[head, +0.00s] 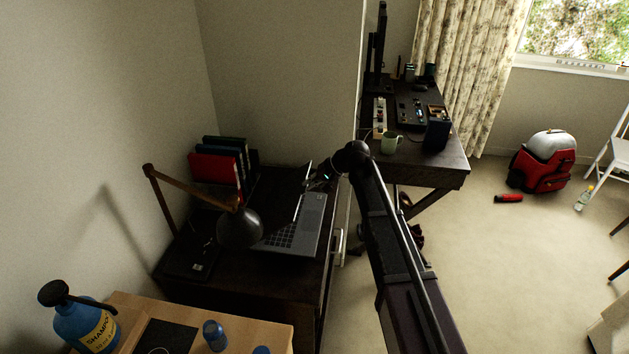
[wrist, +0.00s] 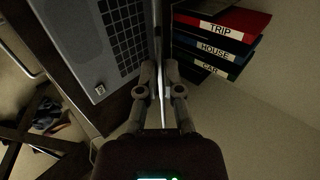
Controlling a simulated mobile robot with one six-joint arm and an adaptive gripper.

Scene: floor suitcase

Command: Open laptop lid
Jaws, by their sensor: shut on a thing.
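The grey laptop (head: 309,226) stands on the dark desk with its keyboard uncovered. Its lid (head: 303,190) is raised and shows nearly edge-on as a thin pale strip. In the wrist view the laptop base (wrist: 78,42) lies at left and the lid (wrist: 163,108) is a narrow bright edge. My gripper (wrist: 162,88) has one finger on each side of the lid edge and is shut on it. In the head view my gripper (head: 322,180) is at the lid's right side, small and dark. The lid's screen face is hardly visible.
A desk lamp (head: 241,228) stands left of the laptop and hides part of it. Red, blue and green binders (head: 216,167) stand behind. A cardboard box (head: 254,325) and a shampoo bottle (head: 84,326) are in front. The floor (head: 480,270) at right is mostly free.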

